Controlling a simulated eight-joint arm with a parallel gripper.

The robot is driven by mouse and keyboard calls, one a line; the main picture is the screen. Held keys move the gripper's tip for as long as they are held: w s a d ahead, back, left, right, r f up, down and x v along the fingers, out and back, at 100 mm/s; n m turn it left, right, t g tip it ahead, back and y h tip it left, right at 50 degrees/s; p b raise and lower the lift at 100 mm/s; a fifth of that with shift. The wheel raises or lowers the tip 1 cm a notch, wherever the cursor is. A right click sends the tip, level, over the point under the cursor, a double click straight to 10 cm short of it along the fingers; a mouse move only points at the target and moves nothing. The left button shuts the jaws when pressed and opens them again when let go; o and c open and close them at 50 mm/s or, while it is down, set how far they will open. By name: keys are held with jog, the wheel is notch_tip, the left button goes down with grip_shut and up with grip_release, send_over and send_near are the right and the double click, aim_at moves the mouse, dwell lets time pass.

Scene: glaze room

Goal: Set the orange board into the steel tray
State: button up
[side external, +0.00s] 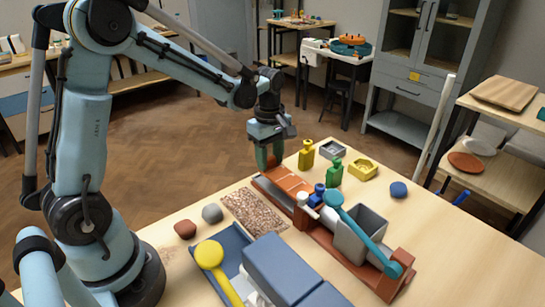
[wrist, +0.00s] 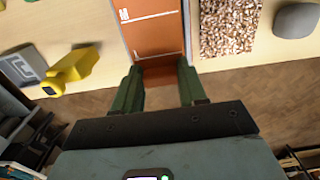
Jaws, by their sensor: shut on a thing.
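The orange board (side external: 288,181) lies at the table's far edge in the side view, its near part running toward a grey box. In the wrist view the board (wrist: 157,35) carries white lines and a letter-like mark. My gripper (side external: 268,160) points down at the board's far end. In the wrist view its green fingers (wrist: 159,76) stand on either side of the darker end, shut on it. A deep grey open box (side external: 368,237) stands in a rust-red frame with a teal lever. A small grey square tray (side external: 332,150) stands behind; I cannot tell which is the steel tray.
A yellow bottle (side external: 306,155), a green bottle (side external: 334,172) and a yellow square dish (side external: 363,169) stand close by. A speckled slab (side external: 254,211) lies beside the board, with grey and brown lumps near it. The table's right side is mostly clear.

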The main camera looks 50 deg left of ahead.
jog(key=shift+f, duration=1.15)
jog(key=shift+f, duration=0.15)
jog(key=o, duration=1.1)
jog(key=shift+c, duration=0.2)
notch_tip(320, 180, up, 12)
jog(key=s+d+m+t, duration=0.6)
jog(key=s+m, duration=0.5)
jog(key=m, duration=0.7)
jog(key=shift+d+f+t, duration=0.3)
jog(key=shift+f+t, duration=0.05)
jog(key=shift+t, duration=0.25)
